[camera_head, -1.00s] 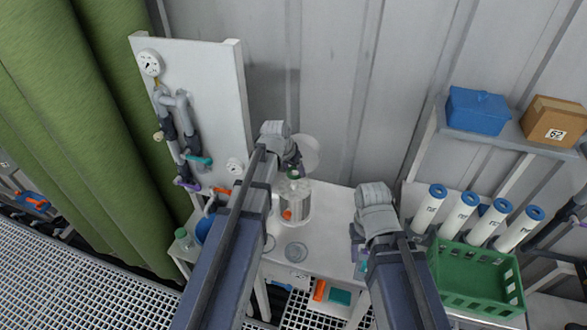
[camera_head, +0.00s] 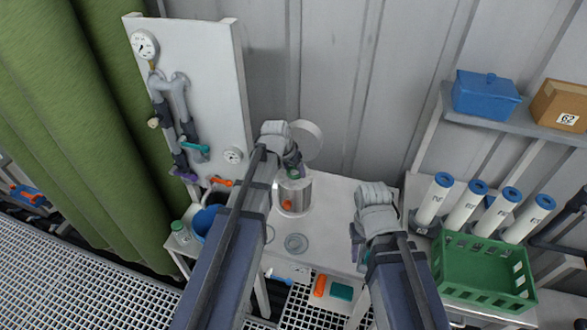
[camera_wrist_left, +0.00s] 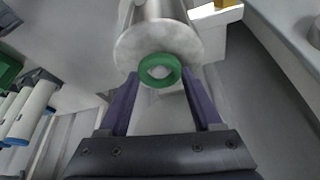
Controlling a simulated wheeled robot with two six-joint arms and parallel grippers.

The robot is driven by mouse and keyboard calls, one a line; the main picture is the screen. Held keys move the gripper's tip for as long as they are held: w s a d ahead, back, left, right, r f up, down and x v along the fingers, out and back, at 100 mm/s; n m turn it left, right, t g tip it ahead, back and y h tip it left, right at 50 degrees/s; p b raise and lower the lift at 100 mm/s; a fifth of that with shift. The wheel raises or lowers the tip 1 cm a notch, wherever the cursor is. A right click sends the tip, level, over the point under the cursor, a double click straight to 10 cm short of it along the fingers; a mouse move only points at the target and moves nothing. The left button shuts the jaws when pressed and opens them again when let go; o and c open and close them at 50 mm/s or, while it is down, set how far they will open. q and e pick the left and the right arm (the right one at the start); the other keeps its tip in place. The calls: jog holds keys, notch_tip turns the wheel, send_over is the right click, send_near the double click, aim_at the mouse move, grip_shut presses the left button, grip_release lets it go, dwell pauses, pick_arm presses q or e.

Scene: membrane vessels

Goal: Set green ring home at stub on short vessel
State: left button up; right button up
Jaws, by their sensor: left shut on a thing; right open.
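The short vessel (camera_head: 293,199) is a shiny metal cylinder with an orange fitting on its front, standing on the white table. My left gripper (camera_head: 294,172) is above its top, shut on the green ring (camera_head: 295,175). In the left wrist view the green ring (camera_wrist_left: 160,70) sits between the purple fingers, in front of the vessel's round pale end plate (camera_wrist_left: 135,50). The stub is not clearly visible; a pale shape shows through the ring's hole. I cannot tell whether ring and stub touch. My right gripper (camera_head: 358,248) is open at the table's right side.
A grey round disc (camera_head: 309,138) stands behind my left gripper. A gauge panel (camera_head: 205,90) with pipes rises at left. A blue container (camera_head: 207,222) and small bottle (camera_head: 180,231) are left. A green crate (camera_head: 485,262) and white cartridges (camera_head: 465,207) stand right. The table front holds a small round dish (camera_head: 296,243).

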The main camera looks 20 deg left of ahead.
aim_at(289, 183)
pick_arm(q)
jog(key=shift+f+b, duration=0.3)
jog(key=shift+f, duration=0.15)
dwell(0.4)
jog(key=o, duration=1.4)
jog(key=p+v, duration=0.7)
jog(key=shift+s+a+r, duration=0.1)
jog(key=shift+s+r, duration=0.1)
jog(key=shift+r, duration=0.15)
